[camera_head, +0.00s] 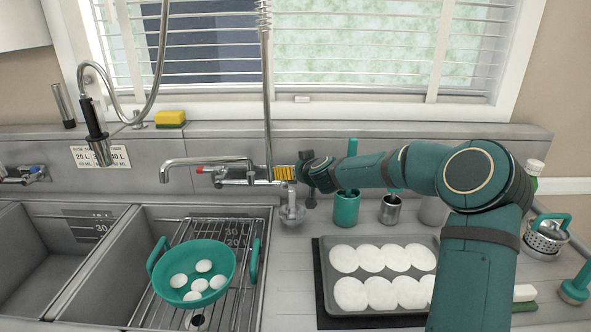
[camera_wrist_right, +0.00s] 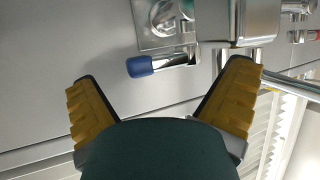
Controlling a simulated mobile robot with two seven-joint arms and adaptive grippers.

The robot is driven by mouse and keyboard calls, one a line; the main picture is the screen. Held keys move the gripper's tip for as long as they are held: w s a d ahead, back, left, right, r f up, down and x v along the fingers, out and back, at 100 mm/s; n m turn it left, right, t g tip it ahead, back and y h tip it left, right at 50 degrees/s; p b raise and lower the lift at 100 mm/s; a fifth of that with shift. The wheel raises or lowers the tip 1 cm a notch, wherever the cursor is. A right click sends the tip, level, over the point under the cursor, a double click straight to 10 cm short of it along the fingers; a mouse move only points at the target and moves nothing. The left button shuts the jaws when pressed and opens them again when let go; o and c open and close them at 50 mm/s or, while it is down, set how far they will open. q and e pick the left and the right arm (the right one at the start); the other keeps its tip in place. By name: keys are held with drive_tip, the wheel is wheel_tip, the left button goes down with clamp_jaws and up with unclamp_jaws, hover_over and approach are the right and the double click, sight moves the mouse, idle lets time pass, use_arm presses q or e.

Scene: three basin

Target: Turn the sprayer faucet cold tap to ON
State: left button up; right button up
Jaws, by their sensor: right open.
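The sprayer faucet (camera_head: 235,173) is mounted on the wall behind the sinks, with its spout pointing left over the right basin. Its red-tipped hot tap (camera_head: 203,169) shows at its left end. The blue-tipped cold tap (camera_wrist_right: 141,66) shows only in the right wrist view and is hidden by my gripper in the head view. My right gripper (camera_head: 284,173) is at the faucet's right end, and its yellow fingers also show in the wrist view (camera_wrist_right: 165,72). They are open, with the blue tip in the gap ahead; I cannot see contact. My left gripper is out of view.
A teal colander (camera_head: 208,258) holding white balls sits on a rack in the right basin. A teal cup (camera_head: 346,208), a metal cup (camera_head: 390,209) and a tray (camera_head: 405,309) of white rounds are below my right arm. A yellow sponge (camera_head: 170,118) lies on the ledge.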

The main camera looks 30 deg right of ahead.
drive_tip(key=shift+x, duration=0.8)
drive_tip(key=shift+s, duration=0.15)
drive_tip(key=c, duration=1.2)
drive_tip(key=shift+c, duration=0.2)
